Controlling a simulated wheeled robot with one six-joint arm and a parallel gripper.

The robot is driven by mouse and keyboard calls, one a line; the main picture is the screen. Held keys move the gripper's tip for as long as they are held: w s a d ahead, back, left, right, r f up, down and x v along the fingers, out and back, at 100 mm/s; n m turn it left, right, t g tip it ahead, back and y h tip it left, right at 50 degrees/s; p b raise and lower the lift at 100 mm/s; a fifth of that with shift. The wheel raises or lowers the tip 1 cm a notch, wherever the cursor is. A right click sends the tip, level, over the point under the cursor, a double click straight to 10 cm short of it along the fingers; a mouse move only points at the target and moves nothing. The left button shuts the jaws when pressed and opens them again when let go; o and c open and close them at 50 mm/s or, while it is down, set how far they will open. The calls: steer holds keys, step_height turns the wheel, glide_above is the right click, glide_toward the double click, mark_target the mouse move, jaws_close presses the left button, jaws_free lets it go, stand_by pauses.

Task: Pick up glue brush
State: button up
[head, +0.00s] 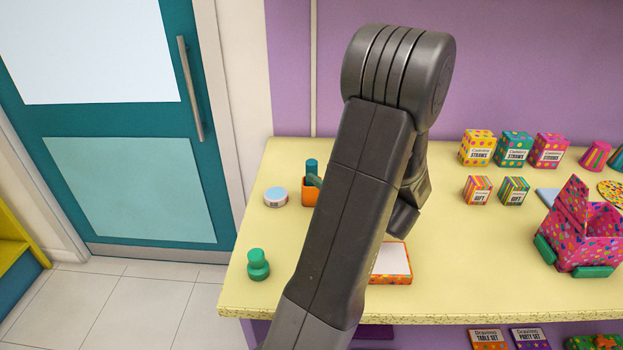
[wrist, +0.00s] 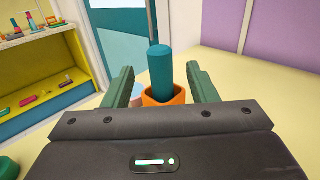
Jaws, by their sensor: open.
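The glue brush shows as a thick teal handle (wrist: 161,72) standing upright in a small orange cup (wrist: 165,97) in the wrist view. In the head view the teal handle (head: 311,167) rises from the orange cup (head: 308,193) at the left of the table, partly covered by my arm. My gripper (wrist: 162,78) is open, with one green finger on each side of the handle and visible gaps to both. The brush's lower end is hidden in the cup. In the head view my gripper is mostly hidden behind my arm.
On the yellow table (head: 462,240), a round tub with a pale blue top (head: 276,196) is left of the cup. A green knobbed object (head: 258,265) is near the front left edge. An orange-edged box (head: 392,263) is right of my arm. A pink patterned box (head: 578,235) stands far right.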

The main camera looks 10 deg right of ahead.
mark_target(316, 169)
steer(key=x, duration=0.5)
steer(key=shift+w+a+p, duration=0.1)
steer(key=shift+w+p, duration=0.1)
steer(key=shift+p, duration=0.2)
steer(key=shift+c, duration=0.2)
steer(key=c, duration=1)
